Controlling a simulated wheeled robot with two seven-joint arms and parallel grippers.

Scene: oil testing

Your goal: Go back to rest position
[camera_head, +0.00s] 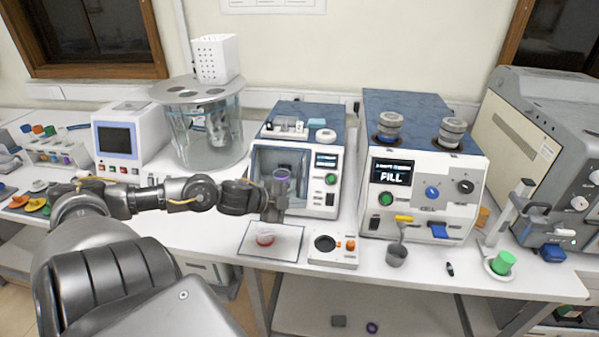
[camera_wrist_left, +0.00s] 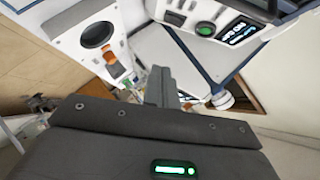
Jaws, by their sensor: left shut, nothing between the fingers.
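My left arm (camera_head: 145,200) reaches in from the left in the head view. Its gripper (camera_head: 276,208) is in front of the open-fronted blue-topped machine (camera_head: 325,195). In the left wrist view the gripper fingers (camera_wrist_left: 160,88) are together, with nothing held between them. A purple-rimmed clear vessel (camera_head: 282,174) shows in the machine's opening, just above the gripper. My right gripper is not in view.
A small hotplate-like device (camera_head: 333,260) stands right of the mat. The FILL machine (camera_head: 425,185), a grey cup (camera_head: 397,256) and a green-capped item (camera_head: 503,262) are farther right. A glass bath (camera_head: 207,130) stands behind my arm.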

